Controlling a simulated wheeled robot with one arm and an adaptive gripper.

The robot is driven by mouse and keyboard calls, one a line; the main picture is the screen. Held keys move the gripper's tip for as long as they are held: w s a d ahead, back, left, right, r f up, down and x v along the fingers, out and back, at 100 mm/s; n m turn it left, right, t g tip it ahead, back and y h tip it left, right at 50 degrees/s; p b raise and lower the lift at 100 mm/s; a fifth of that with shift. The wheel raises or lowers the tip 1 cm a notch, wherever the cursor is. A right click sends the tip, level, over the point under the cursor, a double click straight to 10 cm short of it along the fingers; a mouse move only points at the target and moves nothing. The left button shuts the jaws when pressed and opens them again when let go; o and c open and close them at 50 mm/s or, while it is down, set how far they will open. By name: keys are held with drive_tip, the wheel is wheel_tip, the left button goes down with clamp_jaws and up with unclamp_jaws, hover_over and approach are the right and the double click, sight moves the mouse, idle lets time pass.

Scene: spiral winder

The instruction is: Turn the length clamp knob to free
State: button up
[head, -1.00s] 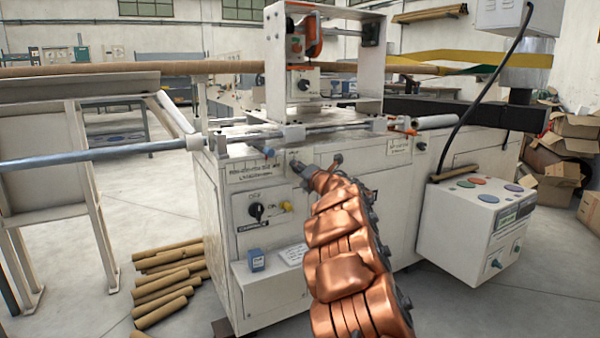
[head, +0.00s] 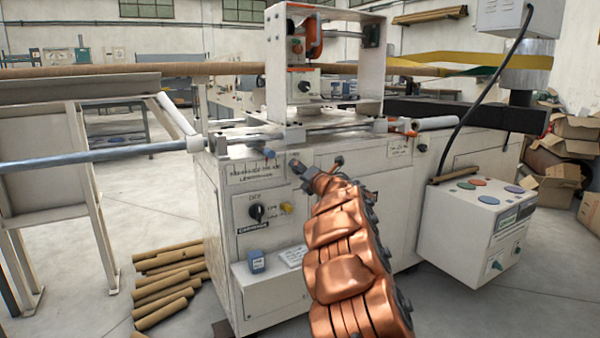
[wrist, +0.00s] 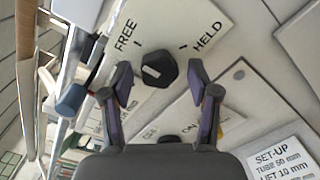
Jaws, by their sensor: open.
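The length clamp knob (wrist: 158,69) is a dark faceted knob with a white mark on its face. In the wrist view it sits on a pale plate (wrist: 205,14) printed FREE on the left and HELD on the right, each with a tick. The exact direction of the white mark is hard to tell. My gripper (wrist: 160,79) is open, one finger on each side of the knob, with gaps still visible between fingers and knob. In the head view my gripper (head: 297,166) is at the machine's front panel, and the knob cannot be made out there.
A black carriage switch (head: 257,212) and a yellow button (head: 287,208) are on the panel to the left of my gripper. A blue-tipped rod end (wrist: 71,99) lies left of the fingers. A set-up card (wrist: 282,160) shows at lower right. A grey control box (head: 478,225) stands to the right.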

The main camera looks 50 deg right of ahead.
drive_tip(key=v, duration=1.1)
drive_tip(key=shift+s, duration=0.35)
drive_tip(key=shift+a+r, duration=0.1)
